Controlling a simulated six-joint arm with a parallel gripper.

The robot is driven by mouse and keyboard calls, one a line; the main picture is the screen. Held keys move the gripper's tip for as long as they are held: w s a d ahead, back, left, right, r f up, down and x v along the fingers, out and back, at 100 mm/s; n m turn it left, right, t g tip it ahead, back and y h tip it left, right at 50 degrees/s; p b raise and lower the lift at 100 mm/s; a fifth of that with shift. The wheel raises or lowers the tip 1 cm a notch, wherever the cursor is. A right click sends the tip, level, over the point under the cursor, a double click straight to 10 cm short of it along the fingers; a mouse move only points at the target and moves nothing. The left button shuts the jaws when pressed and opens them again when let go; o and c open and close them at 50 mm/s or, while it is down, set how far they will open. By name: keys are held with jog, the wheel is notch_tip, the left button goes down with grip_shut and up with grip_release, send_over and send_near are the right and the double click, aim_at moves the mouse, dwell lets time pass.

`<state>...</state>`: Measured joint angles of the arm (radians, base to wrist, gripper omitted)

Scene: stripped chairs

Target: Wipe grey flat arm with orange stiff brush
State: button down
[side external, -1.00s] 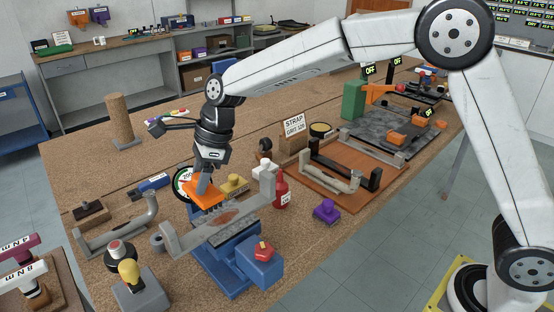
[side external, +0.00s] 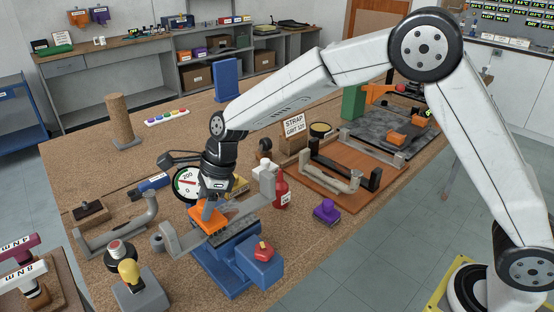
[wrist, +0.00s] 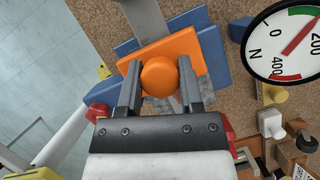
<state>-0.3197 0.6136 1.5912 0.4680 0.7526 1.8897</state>
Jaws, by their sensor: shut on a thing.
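The grey flat arm (side external: 185,240) lies across the blue vise (side external: 238,262), with upright ends. My gripper (side external: 208,206) is shut on the round knob of the orange stiff brush (side external: 212,221). The brush sits over the middle of the grey arm and hides that part; whether its bristles press on it I cannot tell. In the wrist view, the knob of the orange brush (wrist: 160,76) is between the two fingers of my gripper (wrist: 159,84). A plain end of the grey flat arm (wrist: 148,20) sticks out beyond the brush.
A round force dial (side external: 187,184) stands close behind my gripper. A red bottle (side external: 281,190), a yellow block (side external: 238,186) and a purple block (side external: 326,210) are nearby. A grey pipe-like arm (side external: 120,232) lies at left. The back left of the bench is mostly clear.

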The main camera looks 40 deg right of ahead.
jog(key=shift+d+f, duration=0.55)
jog(key=shift+f, duration=0.1)
jog(key=shift+d, duration=3.5)
jog(key=shift+a, duration=4.2)
jog(key=shift+d+r, duration=0.15)
jog(key=shift+r, duration=3.95)
